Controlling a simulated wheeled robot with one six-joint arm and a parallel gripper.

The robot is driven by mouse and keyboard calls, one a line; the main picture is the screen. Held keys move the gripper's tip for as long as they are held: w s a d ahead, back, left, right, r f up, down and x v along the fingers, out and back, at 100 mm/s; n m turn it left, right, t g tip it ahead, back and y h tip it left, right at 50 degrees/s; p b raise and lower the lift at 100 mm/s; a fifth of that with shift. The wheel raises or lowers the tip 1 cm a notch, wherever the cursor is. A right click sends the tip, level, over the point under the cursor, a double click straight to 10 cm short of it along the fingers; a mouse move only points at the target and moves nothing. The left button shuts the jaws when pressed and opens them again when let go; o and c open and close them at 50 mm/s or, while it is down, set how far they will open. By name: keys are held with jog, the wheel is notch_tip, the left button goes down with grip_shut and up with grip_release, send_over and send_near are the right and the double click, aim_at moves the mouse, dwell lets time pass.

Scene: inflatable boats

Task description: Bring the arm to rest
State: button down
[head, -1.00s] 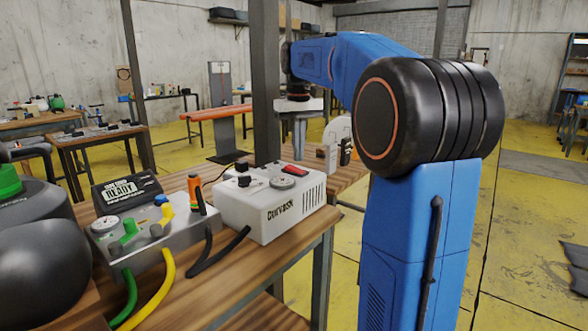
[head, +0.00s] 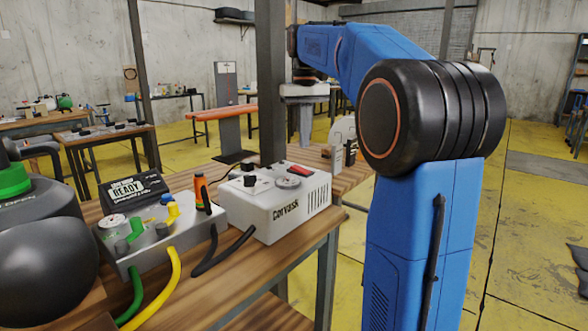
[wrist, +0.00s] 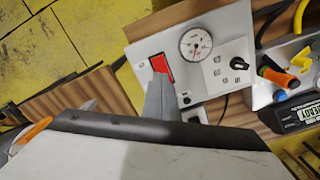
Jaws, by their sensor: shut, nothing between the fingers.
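My blue arm (head: 375,55) reaches away over the workbench, with its large black joint (head: 430,115) at the near right. My gripper (head: 303,138) hangs with its fingers pointing down beyond the dark metal post in the head view. It is shut and empty. In the wrist view a grey finger (wrist: 158,100) shows in front of the white box's red switch (wrist: 161,67); I cannot tell from this whether they touch. In the head view the gripper appears behind the white box and apart from it.
The wooden bench (head: 245,270) carries the white box (head: 275,208) with a gauge and a grey box (head: 145,235) with green and yellow hoses. A dark post (head: 270,80) stands close left of the gripper. An orange-topped bench (head: 222,112) is farther back.

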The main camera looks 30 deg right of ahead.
jog(key=shift+n+t, duration=0.3)
jog(key=shift+t, duration=0.3)
jog(key=s+a+f, duration=0.1)
jog(key=s+a, duration=0.1)
jog(key=s+a+f, duration=0.1)
jog(key=s+a, duration=0.1)
jog(key=s, duration=0.1)
jog(key=s+a+f, duration=0.1)
jog(key=s+a, duration=0.1)
jog(key=shift+s+f, duration=0.25)
jog(key=shift+f, duration=0.05)
jog(key=s+a+f+t, duration=0.1)
jog(key=s+a+f, duration=0.2)
jog(key=s+f, duration=0.4)
jog(key=s+a+f+n+t, duration=0.1)
jog(key=s+a+f, duration=0.2)
jog(key=s+f, duration=0.5)
jog(key=s+a+f+t, duration=0.1)
jog(key=s+a+f, duration=0.2)
jog(key=s+f, duration=0.4)
jog(key=shift+s+a+f+t, duration=0.3)
jog(key=shift+s+a+f, duration=0.1)
jog(key=shift+f, duration=0.15)
